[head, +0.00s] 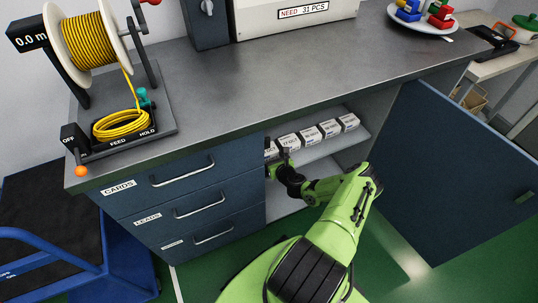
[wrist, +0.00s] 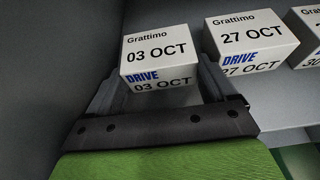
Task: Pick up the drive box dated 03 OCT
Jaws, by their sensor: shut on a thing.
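The drive box dated 03 OCT (wrist: 158,52) is a white box marked "Grattimo" and "DRIVE". In the wrist view it sits between the two fingers of my gripper (wrist: 160,88), which is shut on it. The lower part of its front is partly hidden by the gripper. In the head view my gripper (head: 276,163) reaches into the open cabinet at the left end of the box row, and the held box is mostly hidden there. I cannot tell whether the box still touches the shelf.
The 27 OCT box (wrist: 250,42) stands just right, with a small gap. Several more boxes (head: 310,136) line the shelf (head: 325,147). A grey cabinet wall (wrist: 70,50) is close on the left. The blue door (head: 455,165) stands open at right. The counter (head: 270,75) overhangs.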

